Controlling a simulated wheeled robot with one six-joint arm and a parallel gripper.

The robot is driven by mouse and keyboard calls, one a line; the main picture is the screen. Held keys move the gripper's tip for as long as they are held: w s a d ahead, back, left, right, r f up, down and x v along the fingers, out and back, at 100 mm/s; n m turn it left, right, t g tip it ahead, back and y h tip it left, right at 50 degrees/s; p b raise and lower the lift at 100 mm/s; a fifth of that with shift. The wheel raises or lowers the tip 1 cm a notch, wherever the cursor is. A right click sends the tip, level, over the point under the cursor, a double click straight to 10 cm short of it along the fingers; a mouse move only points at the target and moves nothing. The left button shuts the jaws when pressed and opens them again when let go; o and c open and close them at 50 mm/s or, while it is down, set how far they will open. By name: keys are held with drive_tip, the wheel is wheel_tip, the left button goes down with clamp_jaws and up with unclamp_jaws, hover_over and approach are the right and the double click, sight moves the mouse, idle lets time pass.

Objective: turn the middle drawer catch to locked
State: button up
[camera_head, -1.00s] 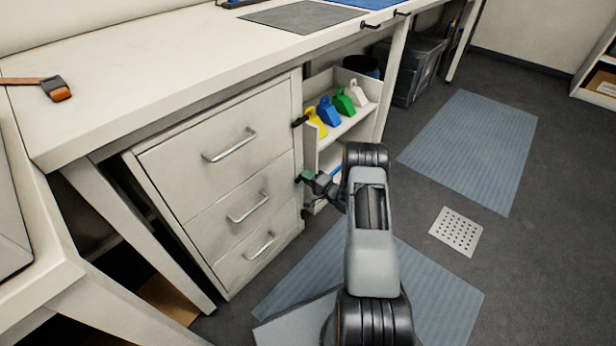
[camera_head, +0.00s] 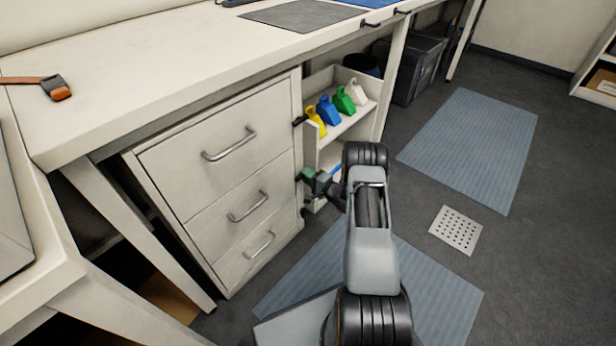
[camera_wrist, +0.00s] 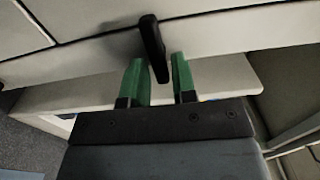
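The drawer unit (camera_head: 215,200) has three stacked drawers, all shut. The middle drawer (camera_head: 225,207) has a metal bar handle (camera_head: 247,207). The black catch (camera_wrist: 153,48) shows in the wrist view as a tilted lever on the pale cabinet edge. My gripper (camera_wrist: 160,68), with green fingertips, is open. The catch's free end lies between the fingertips, nearer the right one, with a gap on the left. In the head view my gripper (camera_head: 308,176) is at the unit's right edge, level with the middle drawer, and hides most of that catch.
Another black catch (camera_head: 300,121) is above, beside the top drawer. A white shelf (camera_head: 345,128) with yellow, blue, green and white scoops stands just right of my gripper. The bench top (camera_head: 190,70) overhangs the drawers. Floor to the right is open around a perforated plate (camera_head: 457,231).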

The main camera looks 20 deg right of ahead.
drive_tip(key=shift+o, duration=1.3)
drive_tip(key=shift+s, duration=0.1)
drive_tip(key=p+v, duration=0.3)
drive_tip(key=v, duration=1)
drive_tip(key=shift+s+d+p, duration=0.2)
drive_tip(key=shift+s+p, duration=0.1)
drive_tip(key=shift+p, duration=0.05)
